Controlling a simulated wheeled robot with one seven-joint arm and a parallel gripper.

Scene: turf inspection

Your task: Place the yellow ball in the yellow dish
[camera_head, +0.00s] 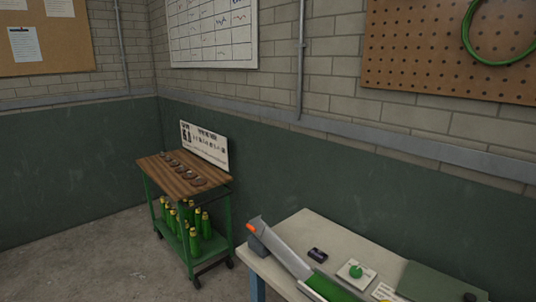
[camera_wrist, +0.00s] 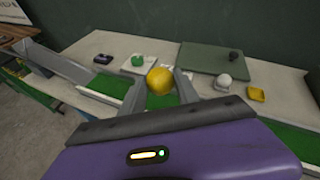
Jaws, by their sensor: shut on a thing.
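The yellow ball (camera_wrist: 159,80) is held between the two fingers of my gripper (camera_wrist: 160,82) in the wrist view, above the table with its green turf strip. The yellow dish (camera_wrist: 256,93) is a small square dish at the right of the table in the wrist view, apart from the ball and to its right. It looks empty. The head view shows neither my gripper, the yellow ball nor the yellow dish.
A green ball (camera_head: 355,271) rests on a white square dish. A grey ramp (camera_head: 283,249), a small dark box (camera_head: 318,255) and a green mat (camera_head: 440,284) are nearby. A bottle cart (camera_head: 185,167) stands left.

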